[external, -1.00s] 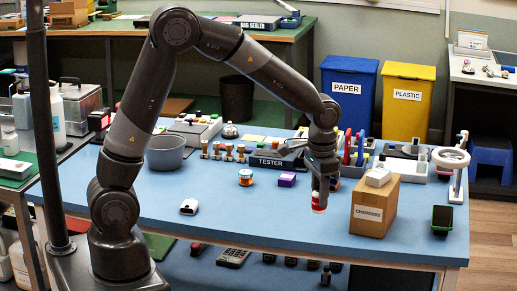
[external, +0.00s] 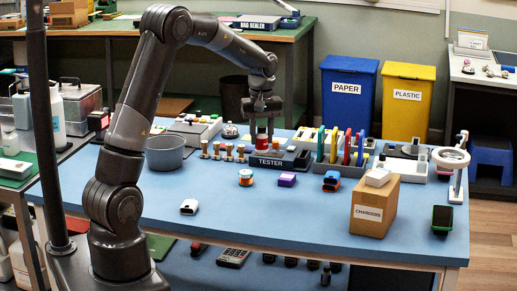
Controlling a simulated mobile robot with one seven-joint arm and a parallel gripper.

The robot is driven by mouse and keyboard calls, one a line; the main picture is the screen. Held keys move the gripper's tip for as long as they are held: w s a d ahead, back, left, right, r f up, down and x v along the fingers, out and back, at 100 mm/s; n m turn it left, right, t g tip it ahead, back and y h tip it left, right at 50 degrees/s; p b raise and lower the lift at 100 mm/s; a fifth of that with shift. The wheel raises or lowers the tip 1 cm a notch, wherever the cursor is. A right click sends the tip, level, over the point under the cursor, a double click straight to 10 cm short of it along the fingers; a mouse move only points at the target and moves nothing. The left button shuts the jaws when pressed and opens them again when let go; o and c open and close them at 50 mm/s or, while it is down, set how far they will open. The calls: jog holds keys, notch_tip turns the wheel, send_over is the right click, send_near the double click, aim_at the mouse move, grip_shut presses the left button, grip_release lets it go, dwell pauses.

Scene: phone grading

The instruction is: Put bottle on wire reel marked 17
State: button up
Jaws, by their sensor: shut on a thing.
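My gripper (external: 262,116) is shut on a small red and white bottle (external: 262,139), which hangs upright below the fingers. The bottle appears in front of or above the dark TESTER block at the back of the blue table; the exact gap cannot be told. A round orange, white and teal item that looks like a wire reel (external: 246,178) lies on the table nearer the camera, below the bottle in the picture. Its number is too small to read. An orange and blue item (external: 331,181) stands farther right; I cannot tell whether it is a reel.
A purple box (external: 287,179) sits right of the round item. Several wooden-handled stamps (external: 228,152) and a grey bowl (external: 166,152) stand to the left. The CHARGERS box (external: 374,208) is at right. The blue table's (external: 290,225) front middle is clear.

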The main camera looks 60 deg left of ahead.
jog(key=a+f, duration=0.2)
jog(key=a, duration=0.1)
jog(key=a+f, duration=0.2)
jog(key=a, duration=0.2)
jog(key=a+f, duration=0.2)
jog(key=a, duration=0.1)
jog(key=shift+w+a+f, duration=0.1)
jog(key=shift+a+f, duration=0.05)
jog(key=shift+a, duration=0.05)
jog(key=shift+f, duration=1.95)
jog(key=shift+f, duration=0.1)
jog(key=o, duration=1)
jog(key=shift+c, duration=0.2)
